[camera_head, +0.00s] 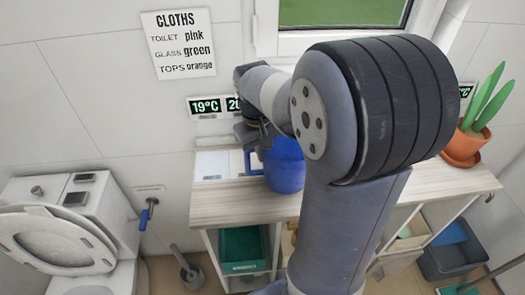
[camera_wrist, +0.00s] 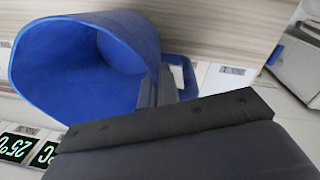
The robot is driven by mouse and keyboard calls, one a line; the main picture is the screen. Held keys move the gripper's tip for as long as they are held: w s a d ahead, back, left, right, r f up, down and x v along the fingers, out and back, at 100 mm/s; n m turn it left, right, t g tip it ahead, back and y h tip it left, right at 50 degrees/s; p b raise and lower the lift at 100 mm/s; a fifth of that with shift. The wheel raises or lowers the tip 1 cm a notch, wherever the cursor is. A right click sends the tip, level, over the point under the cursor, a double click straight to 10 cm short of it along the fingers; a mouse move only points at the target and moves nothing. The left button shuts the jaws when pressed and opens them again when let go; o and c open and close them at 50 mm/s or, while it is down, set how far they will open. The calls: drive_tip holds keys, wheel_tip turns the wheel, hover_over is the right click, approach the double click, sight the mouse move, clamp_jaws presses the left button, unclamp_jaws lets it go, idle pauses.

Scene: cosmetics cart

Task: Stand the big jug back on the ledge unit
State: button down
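The big blue jug (camera_head: 286,168) is at the wood-topped ledge unit (camera_head: 235,205), in front of the wall, partly hidden behind my arm. Its handle points left. I cannot tell whether its base touches the top. In the wrist view the jug (camera_wrist: 60,75) shows its open mouth, with the handle (camera_wrist: 182,72) to the right. My gripper (camera_head: 250,135) is at the jug's upper left in the head view. In the wrist view a dark gripper part lies across the jug's lower edge.
White labelled mats (camera_head: 212,165) lie beside the jug on the ledge unit. A potted plant (camera_head: 465,146) stands at its right end. Temperature displays (camera_head: 206,106) are on the wall behind. A toilet (camera_head: 65,235) is at left. Green bins (camera_head: 243,248) sit below the top.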

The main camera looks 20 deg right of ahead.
drive_tip(key=c, duration=2.2)
unclamp_jaws()
drive_tip(key=shift+f, duration=0.2)
drive_tip(key=c, duration=1.7)
unclamp_jaws()
drive_tip(key=shift+r, duration=0.15)
wheel_tip(320, 180, up, 12)
drive_tip(key=a, duration=0.1)
